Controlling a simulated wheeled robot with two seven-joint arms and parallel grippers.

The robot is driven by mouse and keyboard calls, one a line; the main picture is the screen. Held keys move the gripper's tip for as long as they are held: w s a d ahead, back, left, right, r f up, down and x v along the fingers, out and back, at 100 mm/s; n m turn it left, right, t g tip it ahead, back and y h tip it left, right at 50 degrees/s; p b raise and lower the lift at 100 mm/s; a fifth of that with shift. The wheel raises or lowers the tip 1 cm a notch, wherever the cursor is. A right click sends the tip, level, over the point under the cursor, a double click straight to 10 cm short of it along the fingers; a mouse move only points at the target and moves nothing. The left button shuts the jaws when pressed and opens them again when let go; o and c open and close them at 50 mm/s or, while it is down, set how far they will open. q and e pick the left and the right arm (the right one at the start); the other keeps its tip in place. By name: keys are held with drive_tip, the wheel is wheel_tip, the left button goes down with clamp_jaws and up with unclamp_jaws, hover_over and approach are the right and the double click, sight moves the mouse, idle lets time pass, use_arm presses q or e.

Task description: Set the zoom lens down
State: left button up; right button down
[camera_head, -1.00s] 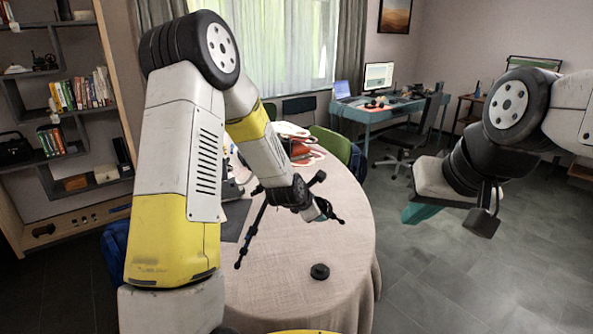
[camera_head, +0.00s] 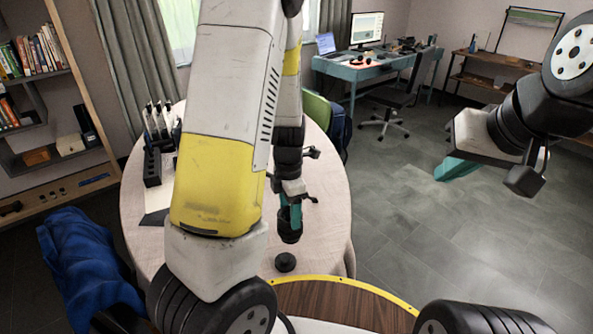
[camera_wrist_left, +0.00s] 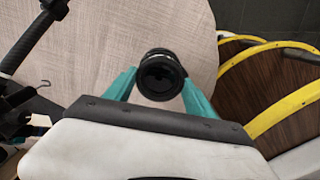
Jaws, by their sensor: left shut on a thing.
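My left gripper (camera_head: 290,213) is shut on the zoom lens (camera_head: 291,234), a black cylinder. In the left wrist view the zoom lens (camera_wrist_left: 160,76) sits between the two teal fingers, its dark round end facing the camera. It is over the near part of the round table (camera_head: 322,205); I cannot tell how high it is above the cloth. My right gripper (camera_head: 456,167) is off to the right, over the floor, away from the table. Its teal fingers show nearly edge-on, so its opening is unclear.
A small round black piece (camera_head: 285,262) lies on the table near its front edge, just below the lens in the head view. A black rack (camera_head: 152,165) stands on the table's left. Dark tripod parts (camera_wrist_left: 35,35) show at left in the left wrist view.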

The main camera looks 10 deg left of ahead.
use_arm(q)
drive_tip(key=w+f, duration=0.4)
drive_tip(key=w, duration=0.6)
drive_tip(key=shift+w+a+f, duration=0.25)
drive_tip(key=shift+w, duration=0.15)
drive_tip(key=o, duration=1.5)
drive_tip(key=shift+f, duration=0.1)
